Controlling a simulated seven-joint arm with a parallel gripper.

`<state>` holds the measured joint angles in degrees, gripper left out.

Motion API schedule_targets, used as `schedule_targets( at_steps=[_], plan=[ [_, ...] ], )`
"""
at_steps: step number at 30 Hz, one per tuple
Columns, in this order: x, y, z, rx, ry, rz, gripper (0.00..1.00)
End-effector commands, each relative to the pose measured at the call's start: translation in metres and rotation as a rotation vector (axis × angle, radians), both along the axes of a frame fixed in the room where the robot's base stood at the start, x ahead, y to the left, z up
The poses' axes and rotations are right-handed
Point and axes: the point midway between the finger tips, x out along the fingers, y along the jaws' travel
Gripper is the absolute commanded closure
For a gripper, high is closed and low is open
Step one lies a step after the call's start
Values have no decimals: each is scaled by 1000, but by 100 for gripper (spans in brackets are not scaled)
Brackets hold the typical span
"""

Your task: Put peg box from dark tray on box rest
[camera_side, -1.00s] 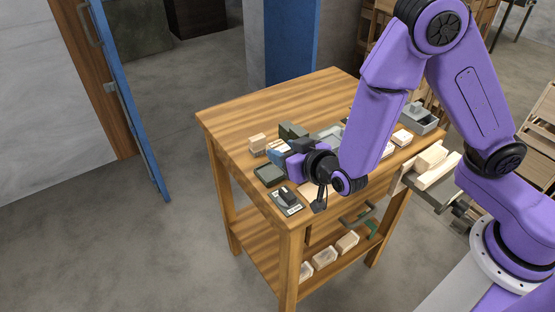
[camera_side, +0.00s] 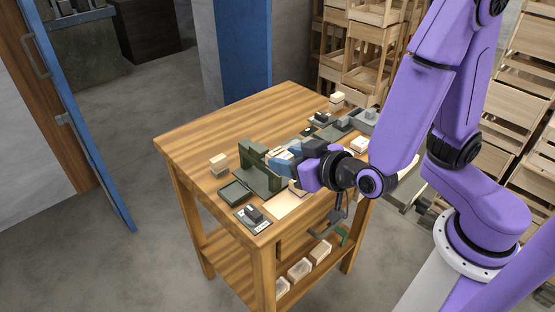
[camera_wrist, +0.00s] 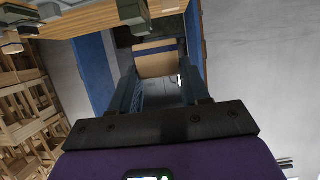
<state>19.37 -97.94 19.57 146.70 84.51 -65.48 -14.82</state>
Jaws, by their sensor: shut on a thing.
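My gripper (camera_side: 288,154) is over the table and shut on a pale wooden box with a dark blue stripe, the peg box (camera_wrist: 154,60). The box sits between the fingertips in the wrist view; in the side view the gripper mostly hides it. A dark green stand with an upright back and a flat base, which looks like the box rest (camera_side: 250,157), is just left of the fingertips. I cannot tell whether the box touches it. A shallow dark green tray (camera_side: 237,192) lies at the near left of the stand and looks empty.
A small wooden block (camera_side: 218,162) stands left of the stand. A dark device on a plate (camera_side: 253,214) is at the near corner. Trays and blocks (camera_side: 343,123) crowd the right side. The far left of the tabletop (camera_side: 245,120) is clear.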

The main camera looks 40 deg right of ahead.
Motion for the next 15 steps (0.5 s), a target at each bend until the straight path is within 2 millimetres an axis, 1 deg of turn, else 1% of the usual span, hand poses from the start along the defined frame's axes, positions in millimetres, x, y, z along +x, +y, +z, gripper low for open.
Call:
schedule_targets(
  at_steps=[3,11,15],
  plan=[
    [-7,-3,4,3,-1,1,85],
    [-18,-7,7,2,1,-8,85],
    [-31,-11,6,10,5,-54,85]
  ],
)
